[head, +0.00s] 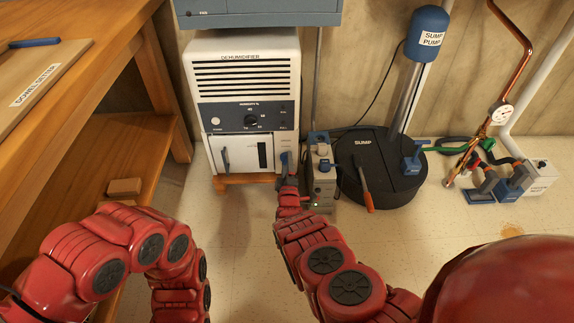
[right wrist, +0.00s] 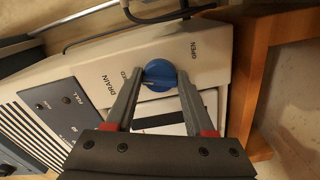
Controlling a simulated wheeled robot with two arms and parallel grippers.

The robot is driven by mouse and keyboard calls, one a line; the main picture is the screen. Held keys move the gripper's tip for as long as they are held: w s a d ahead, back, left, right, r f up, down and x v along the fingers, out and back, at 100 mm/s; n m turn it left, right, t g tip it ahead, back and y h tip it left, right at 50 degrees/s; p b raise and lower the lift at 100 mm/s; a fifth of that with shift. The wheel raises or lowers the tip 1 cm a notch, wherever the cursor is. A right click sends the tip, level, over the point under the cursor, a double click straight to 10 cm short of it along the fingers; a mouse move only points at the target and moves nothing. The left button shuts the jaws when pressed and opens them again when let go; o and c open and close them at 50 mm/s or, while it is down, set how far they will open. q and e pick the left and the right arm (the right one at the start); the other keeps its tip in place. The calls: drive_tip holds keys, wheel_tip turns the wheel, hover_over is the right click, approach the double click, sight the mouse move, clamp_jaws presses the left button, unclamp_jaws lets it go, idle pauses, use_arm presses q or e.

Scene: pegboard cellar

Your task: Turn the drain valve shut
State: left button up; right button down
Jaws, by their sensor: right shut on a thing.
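The drain valve is a blue round knob (right wrist: 160,76) on the pale front panel of the dehumidifier (head: 248,100). A pale mark on the knob seems to face that left label. My right gripper (right wrist: 158,92) is shut on the knob, one finger on each side. In the head view this gripper (head: 287,170) reaches the dehumidifier's lower right front. My left arm is folded at the lower left; its gripper does not show.
A wooden bench (head: 160,75) stands left of the dehumidifier. A grey box with blue parts (head: 321,180) stands close to its right, then the black sump lid (head: 385,180) with a red-handled tool. Pipes and blue-topped fittings (head: 510,185) stand farther right. Floor in front is clear.

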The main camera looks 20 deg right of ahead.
use_arm(q)
drive_tip(key=shift+s+f+g, duration=0.1)
drive_tip(key=shift+f+g, duration=0.2)
drive_tip(key=shift+g, duration=0.1)
use_arm(e)
drive_tip(key=shift+r+n, duration=0.15)
drive_tip(key=shift+n, duration=1.65)
use_arm(q)
drive_tip(key=shift+d, duration=0.1)
